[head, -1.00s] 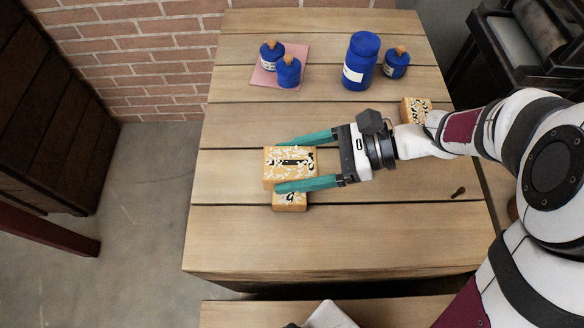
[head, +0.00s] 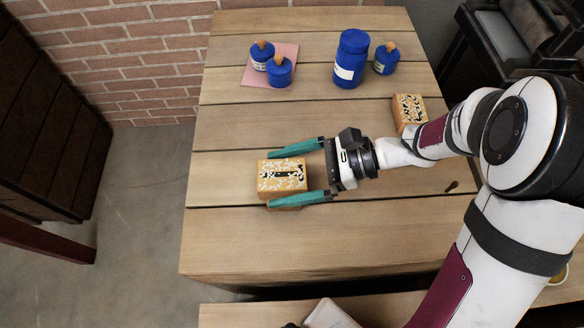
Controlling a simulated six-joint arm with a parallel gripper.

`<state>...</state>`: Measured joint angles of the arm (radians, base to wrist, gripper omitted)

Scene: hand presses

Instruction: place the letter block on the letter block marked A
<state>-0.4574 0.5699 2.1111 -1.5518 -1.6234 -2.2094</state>
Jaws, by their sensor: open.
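A wooden letter block (head: 282,176) with a white-and-black patterned top lies between the fingers of my gripper (head: 271,179) in the head view. My gripper is open, with a gap between the far teal finger and the block; the near finger runs along the block's front edge. A sliver of orange wood shows by the near finger, but I cannot tell whether it belongs to a lower block. Another patterned letter block (head: 409,110) stands apart at the table's right. I cannot make out a letter A on either block.
On the plank table (head: 240,235), two blue bottles (head: 280,72) stand on a pink mat (head: 250,78) at the back. A tall blue jar (head: 350,60) and a small blue bottle (head: 386,60) stand right of them. The table's front left is clear.

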